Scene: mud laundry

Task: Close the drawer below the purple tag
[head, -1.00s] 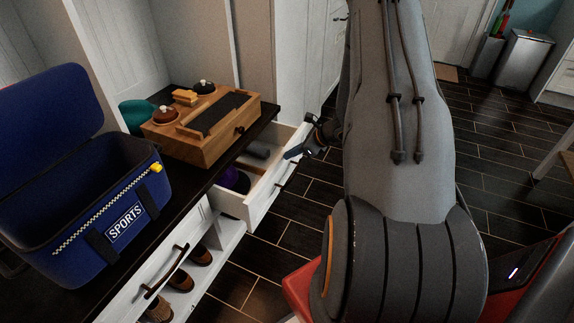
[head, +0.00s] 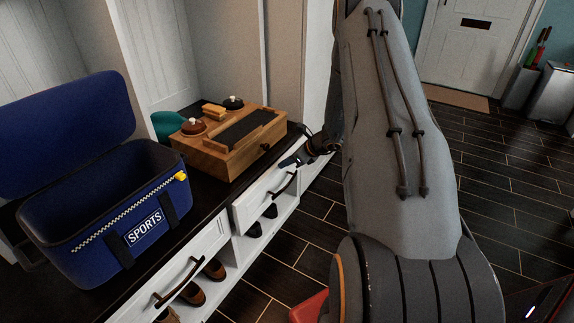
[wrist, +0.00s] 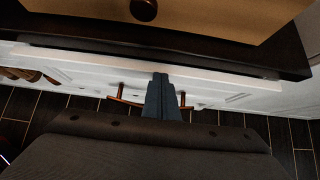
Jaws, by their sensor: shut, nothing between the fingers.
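The white drawer (head: 262,198) with a dark curved handle is in the bench front, below the wooden box. It is at or nearly at the bench front; I cannot tell if it is fully flush. Its inside is hidden. In the wrist view its white front (wrist: 215,76) runs just below the dark benchtop edge. My gripper (head: 287,162) is shut and empty at the top of the drawer front, over the handle (wrist: 125,100); its fingertips (wrist: 160,77) appear at or very near the front. No purple tag is visible.
A blue sports bag (head: 105,215) stands open on the dark benchtop. A wooden shoe-care box (head: 225,155) sits above the drawer. Another drawer (head: 190,262) at left looks shut. Shoes (head: 215,268) stand in cubbies below. The dark tiled floor (head: 480,150) at right is clear.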

